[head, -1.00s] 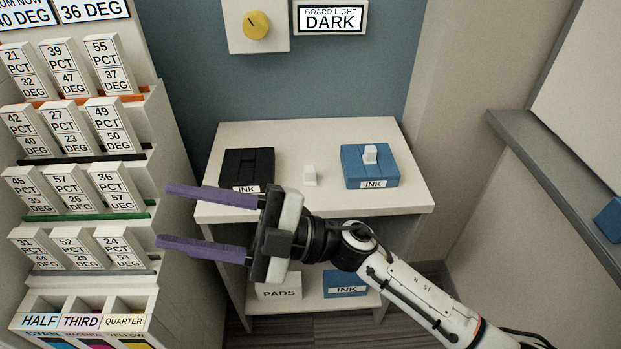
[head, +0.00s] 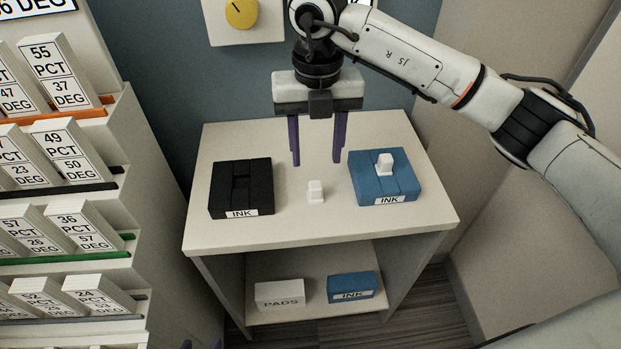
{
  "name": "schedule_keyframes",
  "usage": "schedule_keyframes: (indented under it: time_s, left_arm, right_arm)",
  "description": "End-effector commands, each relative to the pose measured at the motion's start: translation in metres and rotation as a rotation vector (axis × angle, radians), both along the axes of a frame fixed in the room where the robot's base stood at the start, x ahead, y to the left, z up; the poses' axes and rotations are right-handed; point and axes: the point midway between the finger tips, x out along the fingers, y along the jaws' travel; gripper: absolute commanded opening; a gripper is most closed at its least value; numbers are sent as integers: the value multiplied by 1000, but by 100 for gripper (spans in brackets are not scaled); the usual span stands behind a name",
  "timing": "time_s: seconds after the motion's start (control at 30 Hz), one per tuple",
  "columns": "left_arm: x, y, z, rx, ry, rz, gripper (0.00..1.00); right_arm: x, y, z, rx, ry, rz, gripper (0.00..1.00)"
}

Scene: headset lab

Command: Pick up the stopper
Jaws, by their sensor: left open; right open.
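A small white stopper (head: 316,191) stands on the white table top (head: 300,232), between a black ink block (head: 240,184) and a blue ink block (head: 383,183). A similar white stopper (head: 385,163) sits on the blue block. My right gripper (head: 317,160) points down above the table with its purple fingers apart and empty. In the picture its fingertips lie just above the loose stopper, apart from it. Of my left gripper (head: 201,345), only purple fingertips show at the bottom edge, apart from each other.
A shelf below holds a white PADS box (head: 280,294) and a blue ink box (head: 352,286). A rack of labelled white blocks (head: 68,145) stands at left. A yellow dial (head: 241,13) is on the back wall. The front of the table top is clear.

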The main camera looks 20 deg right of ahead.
Motion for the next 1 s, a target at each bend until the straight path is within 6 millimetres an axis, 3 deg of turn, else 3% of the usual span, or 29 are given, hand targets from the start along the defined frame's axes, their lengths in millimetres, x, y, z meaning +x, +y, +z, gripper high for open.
schedule_keyframes:
  time_s: [0.2, 0.43, 0.7, 0.93, 1.0]
  left_arm:
    - [-21, 0, -13, 2, 48, -1, 40]
    - [-19, -1, -11, 1, 44, -1, 40]
    - [-9, -1, -4, -2, 21, 1, 40]
    - [-9, 0, -4, -1, 20, 1, 40]
    - [-9, 0, -4, -1, 21, 1, 40]
  right_arm:
    - [-1, 0, -35, 2, 4, 3, 47]
    - [1, 1, -53, 3, 5, 2, 47]
    - [4, 2, -90, 4, 3, 3, 47]
    - [4, 2, -92, 4, 1, 4, 47]
    - [4, 2, -92, 4, 1, 4, 35]
